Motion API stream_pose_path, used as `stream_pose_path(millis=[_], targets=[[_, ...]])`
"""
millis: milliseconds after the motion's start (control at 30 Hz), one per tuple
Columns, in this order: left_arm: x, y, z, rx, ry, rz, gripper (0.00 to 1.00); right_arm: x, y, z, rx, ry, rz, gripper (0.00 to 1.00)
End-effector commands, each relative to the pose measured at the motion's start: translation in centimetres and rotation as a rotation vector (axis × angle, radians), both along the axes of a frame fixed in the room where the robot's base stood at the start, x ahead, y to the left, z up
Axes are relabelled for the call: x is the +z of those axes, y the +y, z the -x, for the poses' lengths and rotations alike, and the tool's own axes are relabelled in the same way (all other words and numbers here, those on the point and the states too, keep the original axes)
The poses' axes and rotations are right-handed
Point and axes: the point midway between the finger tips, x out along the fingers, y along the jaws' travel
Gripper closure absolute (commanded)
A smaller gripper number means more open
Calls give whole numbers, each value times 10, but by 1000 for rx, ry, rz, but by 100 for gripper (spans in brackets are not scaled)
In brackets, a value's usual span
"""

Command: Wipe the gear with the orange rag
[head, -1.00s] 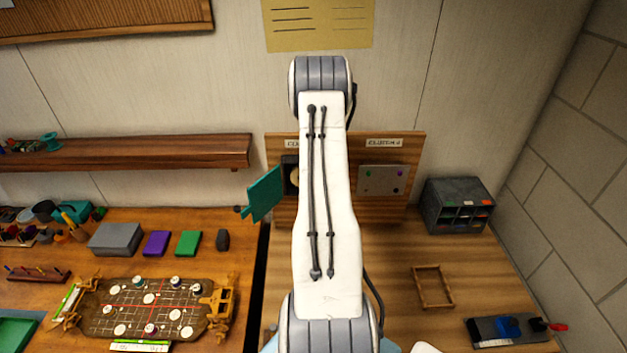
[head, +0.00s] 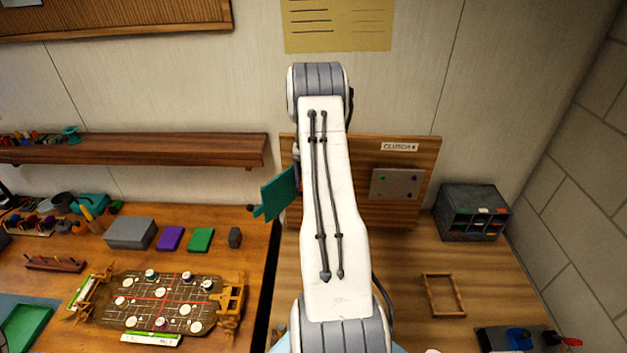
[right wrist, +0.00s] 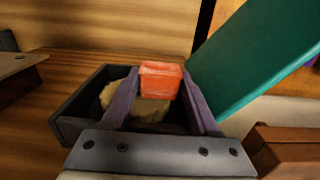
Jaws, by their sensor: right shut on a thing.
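In the right wrist view, my right gripper (right wrist: 160,85) is shut on the orange rag (right wrist: 161,75), which looks like a small block between the purple fingers. Just behind the rag is a dark open box (right wrist: 72,118) with a pale cream round piece in it, probably the gear (right wrist: 112,94). The rag overlaps this piece in the picture; I cannot tell whether they touch. A teal panel (right wrist: 255,60) stands open beside the box, and it also shows in the head view (head: 278,194). In the head view my arm hides the right gripper, rag and gear. My left gripper is not in view.
A wooden board with a clutch label (head: 400,147) and a grey plate (head: 397,184) stands at the back. A dark drawer unit (head: 470,212) and a small wooden frame (head: 442,295) are on the right.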

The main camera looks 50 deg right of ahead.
Motion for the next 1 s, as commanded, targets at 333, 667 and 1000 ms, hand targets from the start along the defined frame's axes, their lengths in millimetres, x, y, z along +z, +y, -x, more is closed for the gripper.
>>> stream_pose_path(millis=[333, 667, 1000], targets=[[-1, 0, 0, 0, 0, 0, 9, 2, -9, 9, -2, -8, 2, 83], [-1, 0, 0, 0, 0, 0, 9, 2, -22, 25, 0, -6, 1, 83], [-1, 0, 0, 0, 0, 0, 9, 1, -40, 43, -2, -5, 1, 83]])
